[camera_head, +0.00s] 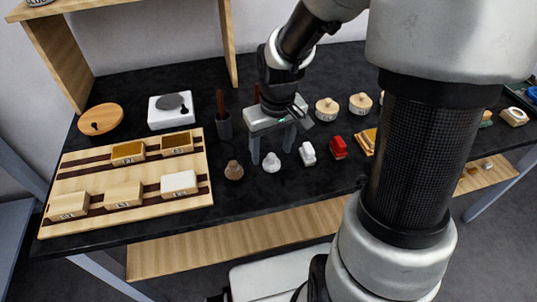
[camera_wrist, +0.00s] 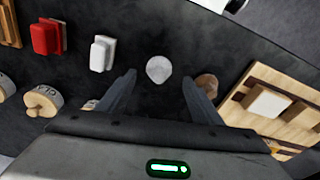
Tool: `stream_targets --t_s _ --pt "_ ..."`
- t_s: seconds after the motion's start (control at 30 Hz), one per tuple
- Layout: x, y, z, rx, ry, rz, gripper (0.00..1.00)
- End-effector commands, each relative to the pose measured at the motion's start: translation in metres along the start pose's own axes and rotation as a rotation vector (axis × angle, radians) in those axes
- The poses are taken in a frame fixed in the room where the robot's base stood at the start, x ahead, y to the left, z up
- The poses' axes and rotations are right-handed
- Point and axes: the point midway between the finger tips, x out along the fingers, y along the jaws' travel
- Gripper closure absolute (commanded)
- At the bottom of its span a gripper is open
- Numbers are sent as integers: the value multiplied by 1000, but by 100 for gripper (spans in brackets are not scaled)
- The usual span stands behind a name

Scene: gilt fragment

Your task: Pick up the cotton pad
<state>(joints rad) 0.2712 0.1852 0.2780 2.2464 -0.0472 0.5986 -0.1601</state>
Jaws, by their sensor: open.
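A small white rounded piece (camera_head: 271,162), which I take for the cotton pad, stands on the black tabletop. In the wrist view the white piece (camera_wrist: 159,69) shows as a pale disc between the lines of my two fingers, touching neither. My gripper (camera_head: 272,150) is open and points down over it, with the fingers spread to either side. In the wrist view my gripper (camera_wrist: 158,78) holds nothing. I cannot tell the exact height of the fingertips above the table.
A brown rounded piece (camera_head: 233,170) stands close by on the left, partly behind a finger in the wrist view. A white block (camera_head: 308,153) and a red block (camera_head: 338,147) stand to the right. A wooden tray (camera_head: 140,217) with small boxes lies left.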

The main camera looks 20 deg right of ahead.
Motion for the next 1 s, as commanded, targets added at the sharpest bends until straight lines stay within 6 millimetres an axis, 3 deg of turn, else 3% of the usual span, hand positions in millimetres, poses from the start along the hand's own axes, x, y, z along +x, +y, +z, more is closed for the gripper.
stream_targets --t_s 0.03,0.2,0.5,0.77,1.0 --pt "13 1 2 1 -4 -2 40" --pt "33 2 2 0 -3 -1 40" --pt "35 2 1 0 0 1 40" --pt "35 2 1 0 0 0 84" --pt "35 2 1 0 0 1 84"
